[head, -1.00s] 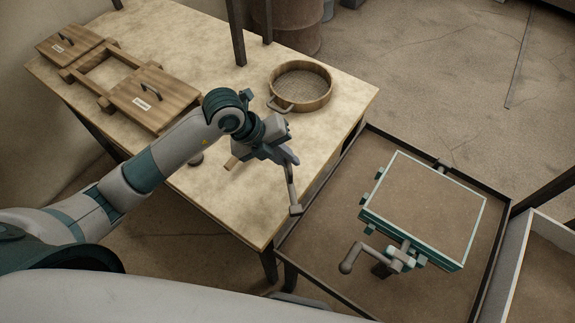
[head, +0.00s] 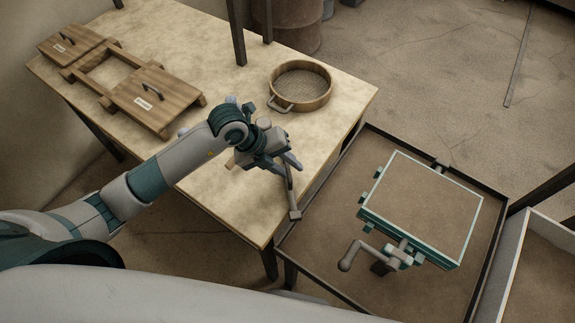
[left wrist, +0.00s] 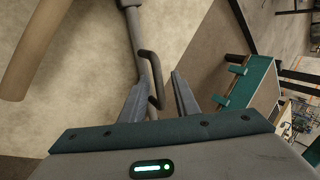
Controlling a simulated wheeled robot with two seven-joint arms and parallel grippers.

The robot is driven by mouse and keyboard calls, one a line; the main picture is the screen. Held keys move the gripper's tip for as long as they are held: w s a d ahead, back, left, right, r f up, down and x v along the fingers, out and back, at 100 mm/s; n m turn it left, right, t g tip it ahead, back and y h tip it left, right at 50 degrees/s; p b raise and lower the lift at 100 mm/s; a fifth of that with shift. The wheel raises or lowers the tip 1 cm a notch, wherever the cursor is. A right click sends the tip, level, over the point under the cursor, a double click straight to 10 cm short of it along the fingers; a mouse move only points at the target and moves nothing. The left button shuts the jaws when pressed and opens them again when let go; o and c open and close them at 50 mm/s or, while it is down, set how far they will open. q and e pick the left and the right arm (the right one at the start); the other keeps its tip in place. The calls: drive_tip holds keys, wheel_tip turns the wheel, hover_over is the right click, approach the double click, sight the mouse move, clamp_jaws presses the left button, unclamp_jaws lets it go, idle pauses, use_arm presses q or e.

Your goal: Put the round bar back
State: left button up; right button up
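A thick, round, tan wooden bar (left wrist: 28,45) shows at the upper left of the left wrist view; its short end (head: 232,163) sticks out left of my gripper in the head view. A thin dark metal bar with a bent handle (left wrist: 154,75) lies by the table's front edge; it also shows in the head view (head: 292,197). My left gripper (left wrist: 160,88) is over the table with its fingers apart, one on each side of that handle. I cannot tell if they touch it. It also shows in the head view (head: 288,166). My right gripper is out of view.
The wooden table (head: 215,205) holds a round sieve (head: 328,90) and wooden boards with handles (head: 155,100) at the back left. A teal-edged sand-filled box (head: 420,205) with a crank stands in a dark-framed tray to the right. The table's front strip is mostly clear.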

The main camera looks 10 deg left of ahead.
use_arm(q)
drive_tip(key=shift+r, duration=0.2)
drive_tip(key=b+v, duration=0.2)
drive_tip(key=v, duration=0.9)
drive_tip(key=shift+a+r, duration=0.2)
drive_tip(key=shift+r, duration=0.15)
drive_tip(key=shift+s, duration=0.1)
idle(0.3)
